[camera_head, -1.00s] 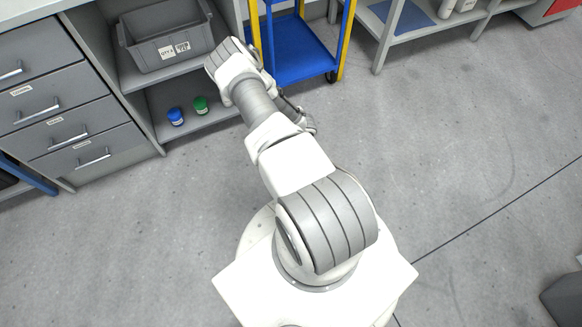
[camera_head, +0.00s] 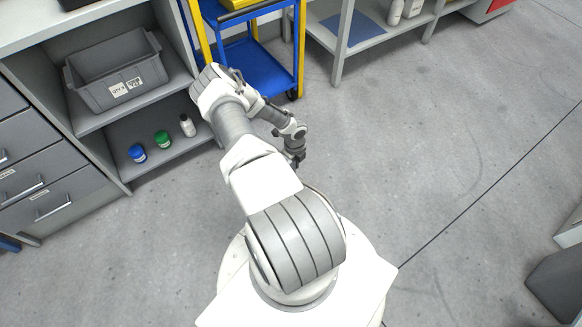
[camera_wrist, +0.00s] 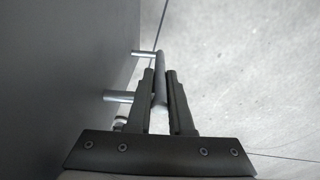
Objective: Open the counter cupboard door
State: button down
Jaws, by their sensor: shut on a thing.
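A dark grey door panel (camera_wrist: 60,80) fills the left of the wrist view. A metal bar handle (camera_wrist: 159,68) stands off it on short posts. My gripper (camera_wrist: 160,82) is shut on this handle, with one dark finger on each side of the bar. In the head view my gripper (camera_head: 295,158) hangs low over the floor, right of the counter. The counter cupboard (camera_head: 88,120) shows its open shelves there. I cannot make out the door panel in the head view; my arm covers part of that area.
A grey bin (camera_head: 118,88) is on the upper shelf. A blue-capped jar (camera_head: 137,153), a green-capped jar (camera_head: 162,140) and a white bottle (camera_head: 187,125) stand below. A blue cart (camera_head: 262,68) with yellow posts stands close behind my arm. Floor (camera_head: 440,150) to the right is clear.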

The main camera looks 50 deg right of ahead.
jog(key=shift+w, duration=0.15)
jog(key=c, duration=0.8)
grip_release()
notch_tip(320, 180, up, 18)
jog(key=p, duration=0.6)
jog(key=shift+f, duration=0.25)
